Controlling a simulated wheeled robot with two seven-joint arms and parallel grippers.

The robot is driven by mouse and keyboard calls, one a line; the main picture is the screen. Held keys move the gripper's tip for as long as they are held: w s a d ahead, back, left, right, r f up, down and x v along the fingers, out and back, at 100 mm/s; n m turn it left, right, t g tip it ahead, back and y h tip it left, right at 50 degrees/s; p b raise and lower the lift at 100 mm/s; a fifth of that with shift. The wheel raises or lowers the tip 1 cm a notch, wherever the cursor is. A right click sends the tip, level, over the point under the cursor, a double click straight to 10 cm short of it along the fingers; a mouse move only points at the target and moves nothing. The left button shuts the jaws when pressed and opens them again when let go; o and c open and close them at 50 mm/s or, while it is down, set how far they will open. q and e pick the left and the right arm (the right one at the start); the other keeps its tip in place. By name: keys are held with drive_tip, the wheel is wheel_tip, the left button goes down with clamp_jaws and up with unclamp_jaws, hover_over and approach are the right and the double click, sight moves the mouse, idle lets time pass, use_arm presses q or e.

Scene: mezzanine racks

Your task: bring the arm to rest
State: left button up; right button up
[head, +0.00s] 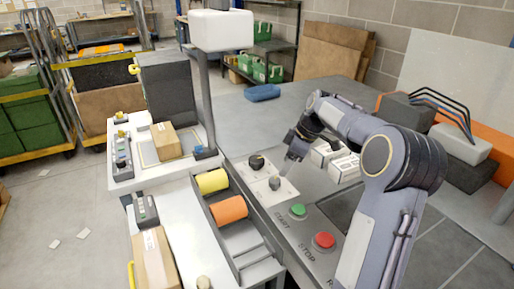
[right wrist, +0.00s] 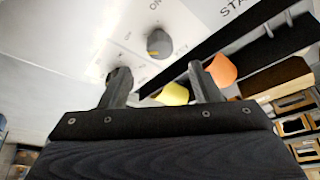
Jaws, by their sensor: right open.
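A dark rotary knob (right wrist: 159,42) with a yellow mark and an ON label lies just beyond the fingertips; a black knob (head: 257,162) also shows on the panel in the head view. I cannot tell whether a fingertip touches the panel. My left gripper is not in view.
A green START button (head: 297,210) and red STOP button (head: 324,240) sit near my right arm. Yellow (head: 212,181) and orange (head: 229,209) rollers lie left of the panel.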

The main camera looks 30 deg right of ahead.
drive_tip(key=s+a+r+m+t+p, duration=0.1)
drive_tip(key=s+a+r+m, duration=0.15)
drive_tip(key=s+a, duration=0.35)
drive_tip(key=s+a+r+m+p, duration=0.1)
drive_tip(key=s+a+r+m, duration=0.1)
drive_tip(key=s+a+r, duration=0.35)
drive_tip(key=s+a+f+m, duration=0.2)
drive_tip(key=s+a+f, duration=0.1)
drive_tip(key=s+a, duration=0.4)
drive_tip(key=s+a+f+m+t+y+p, duration=0.1)
drive_tip(key=s+a+f+m, duration=0.2)
drive_tip(key=s+a, duration=0.4)
drive_tip(key=shift+f, duration=0.45)
drive_tip(key=shift+s+f, duration=0.15)
drive_tip(key=shift+c, duration=0.3)
